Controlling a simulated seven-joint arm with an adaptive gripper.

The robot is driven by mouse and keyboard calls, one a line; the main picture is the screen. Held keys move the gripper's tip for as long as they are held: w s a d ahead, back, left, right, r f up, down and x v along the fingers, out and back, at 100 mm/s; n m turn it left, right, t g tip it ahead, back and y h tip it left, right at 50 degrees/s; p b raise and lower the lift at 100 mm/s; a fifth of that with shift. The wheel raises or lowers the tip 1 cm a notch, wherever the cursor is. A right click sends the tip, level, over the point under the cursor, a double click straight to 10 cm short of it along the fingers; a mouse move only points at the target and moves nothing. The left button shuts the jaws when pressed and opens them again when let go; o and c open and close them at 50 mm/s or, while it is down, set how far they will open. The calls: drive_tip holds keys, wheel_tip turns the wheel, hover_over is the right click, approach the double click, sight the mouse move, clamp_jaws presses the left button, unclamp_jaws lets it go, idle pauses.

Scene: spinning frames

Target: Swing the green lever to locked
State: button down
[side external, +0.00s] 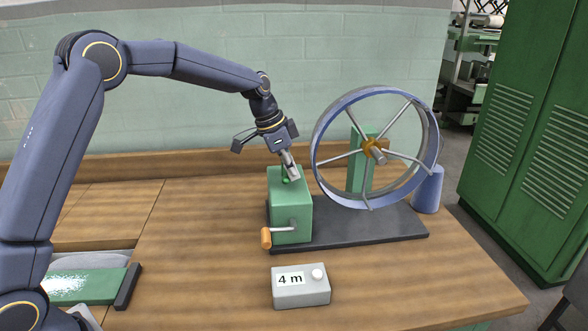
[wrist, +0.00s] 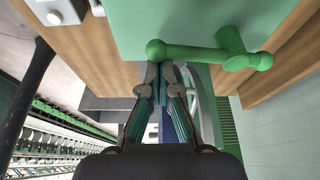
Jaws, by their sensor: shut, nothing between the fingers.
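The green lever (wrist: 200,52) lies across the top of the green box in the wrist view, with a rounded end at left and a short upright post near its right end. In the side view only a small green bit of it (side external: 286,179) shows; my gripper hides the rest. My gripper (wrist: 160,70) is shut and empty, its fingertips right by the lever's rounded left end. I cannot tell whether they touch it. In the side view my gripper (side external: 293,174) points down at the top of the green box (side external: 292,212). No lock marking is readable.
A large blue-rimmed spoked wheel (side external: 319,132) stands close to the right of my gripper on a dark base (side external: 385,236). An orange-handled crank (side external: 266,238) sticks out of the box's front. A grey box reading "4 m" (side external: 301,287) is in front. The wooden table (side external: 200,235) is clear at left.

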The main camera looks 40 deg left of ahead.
drive_tip(key=a+m, duration=0.1)
drive_tip(key=s+m+g, duration=0.1)
drive_tip(key=m, duration=0.1)
drive_tip(key=shift+s+a+h, duration=0.25)
drive_tip(key=shift+a+h, duration=0.15)
drive_tip(key=m, duration=0.1)
drive_tip(key=a+m, duration=0.1)
drive_tip(key=m, duration=0.1)
drive_tip(key=shift+s+a+g, duration=0.3)
drive_tip(key=shift+s+g, duration=0.05)
drive_tip(key=shift+g, duration=0.05)
drive_tip(key=a+m, duration=0.1)
drive_tip(key=m, duration=0.1)
drive_tip(key=shift+s+a+m+g+h, duration=0.2)
drive_tip(key=shift+a+m+g+h, duration=0.1)
drive_tip(key=shift+a+g, duration=0.1)
drive_tip(key=a+m+g, duration=0.1)
drive_tip(key=a+m, duration=0.1)
drive_tip(key=shift+a+m, duration=0.2)
drive_tip(key=shift+m, duration=0.2)
drive_tip(key=shift+w+a, duration=0.1)
drive_tip(key=shift+a, duration=0.05)
drive_tip(key=v, duration=1)
drive_tip(key=shift+w+d, duration=0.1)
drive_tip(key=shift+d, duration=0.1)
